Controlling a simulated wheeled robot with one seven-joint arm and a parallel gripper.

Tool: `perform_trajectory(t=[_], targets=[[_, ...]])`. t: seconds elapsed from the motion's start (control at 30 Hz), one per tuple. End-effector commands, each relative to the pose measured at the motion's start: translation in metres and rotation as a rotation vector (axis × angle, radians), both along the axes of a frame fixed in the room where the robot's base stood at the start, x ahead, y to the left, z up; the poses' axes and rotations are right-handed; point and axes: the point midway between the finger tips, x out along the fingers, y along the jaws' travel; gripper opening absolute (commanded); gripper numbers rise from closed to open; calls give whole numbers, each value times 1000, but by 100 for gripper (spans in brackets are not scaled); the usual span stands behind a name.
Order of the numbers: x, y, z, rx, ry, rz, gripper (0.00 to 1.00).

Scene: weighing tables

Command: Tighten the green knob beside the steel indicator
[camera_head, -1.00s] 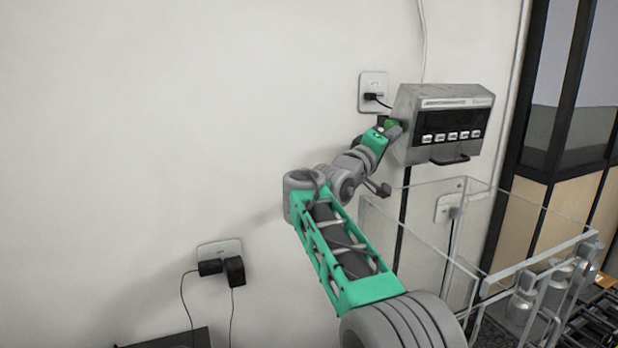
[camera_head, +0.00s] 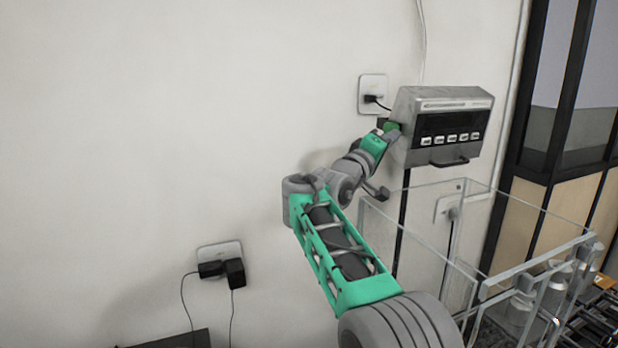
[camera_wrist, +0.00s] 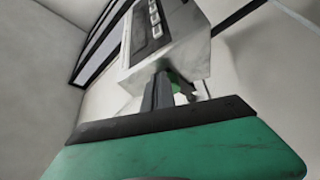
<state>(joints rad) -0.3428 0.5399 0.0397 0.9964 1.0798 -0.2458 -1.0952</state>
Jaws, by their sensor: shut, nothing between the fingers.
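The steel indicator (camera_head: 452,104) is a grey box with a dark front and a row of buttons, mounted at the wall. It also shows tilted in the wrist view (camera_wrist: 172,50). The green knob (camera_head: 393,127) is at its left side. In the wrist view the knob (camera_wrist: 176,82) is partly hidden behind my fingers. My gripper (camera_head: 384,123) is shut, with nothing between its fingers, right beside the knob. In the wrist view its fingers (camera_wrist: 158,88) point toward the indicator's side. I cannot tell whether they touch the knob.
A wall socket with a black plug (camera_head: 373,94) is just left of the indicator. A clear-walled enclosure (camera_head: 425,225) stands below it, with metal weights (camera_head: 522,309) at the right. Another socket (camera_head: 219,250) with adapters is at the lower left. The wall at left is bare.

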Motion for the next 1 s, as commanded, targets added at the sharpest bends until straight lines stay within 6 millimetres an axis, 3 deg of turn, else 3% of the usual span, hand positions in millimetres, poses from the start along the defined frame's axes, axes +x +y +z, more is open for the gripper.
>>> perform_trajectory(t=[1.0], targets=[[13, 6, -20, -1, 1, 2, 0]])
